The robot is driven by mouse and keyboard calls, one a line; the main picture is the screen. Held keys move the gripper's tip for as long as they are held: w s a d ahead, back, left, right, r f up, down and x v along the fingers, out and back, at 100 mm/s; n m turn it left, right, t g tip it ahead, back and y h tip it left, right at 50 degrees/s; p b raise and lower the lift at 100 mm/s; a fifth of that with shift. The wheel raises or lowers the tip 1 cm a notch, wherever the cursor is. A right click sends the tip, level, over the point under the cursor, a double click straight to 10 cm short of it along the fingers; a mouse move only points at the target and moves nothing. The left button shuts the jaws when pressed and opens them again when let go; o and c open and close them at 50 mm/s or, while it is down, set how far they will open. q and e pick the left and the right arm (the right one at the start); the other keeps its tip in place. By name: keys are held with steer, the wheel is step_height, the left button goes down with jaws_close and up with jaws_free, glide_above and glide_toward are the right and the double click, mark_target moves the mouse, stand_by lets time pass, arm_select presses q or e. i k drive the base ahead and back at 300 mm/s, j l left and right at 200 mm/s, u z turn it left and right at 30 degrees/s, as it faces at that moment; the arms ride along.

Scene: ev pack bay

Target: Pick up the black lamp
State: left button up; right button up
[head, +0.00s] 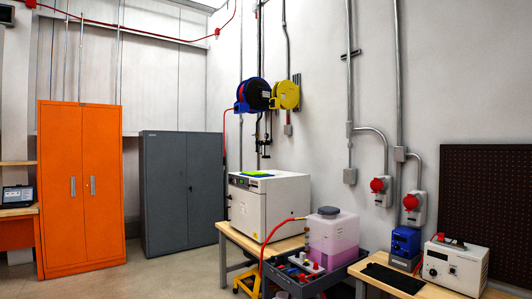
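I cannot make out a black lamp for certain in the head view. A small dark item with a red part (450,241) lies on top of the white instrument box at the right, but it is too small to tell what it is. Neither of my grippers is in view.
A wooden-topped bench (432,292) at the lower right bears a black mat (393,278), a blue device (406,241) and the white instrument box (468,266). A black cart (312,288) carries a pink-filled tank (333,237). A white oven (290,197), grey cabinet (165,190) and orange cabinet (82,180) stand further left. Floor (180,278) is clear there.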

mark_target(265, 145)
steer(key=i+j+u, duration=0.3)
steer(key=i, duration=1.3)
steer(key=i+j+u, duration=0.15)
steer(key=i+u, duration=0.15)
steer(key=i, duration=1.3)
steer(key=i+z, duration=0.15)
steer(key=i, duration=0.3)
steer(key=i+j+z, duration=0.15)
steer(key=i, duration=0.35)
steer(key=i+j+z, duration=0.15)
steer(key=i, duration=0.3)
steer(key=i+j+z, duration=0.15)
steer(key=i, duration=0.3)
steer(key=i+j+z, duration=0.15)
steer(key=i, duration=0.3)
steer(key=j, duration=0.15)
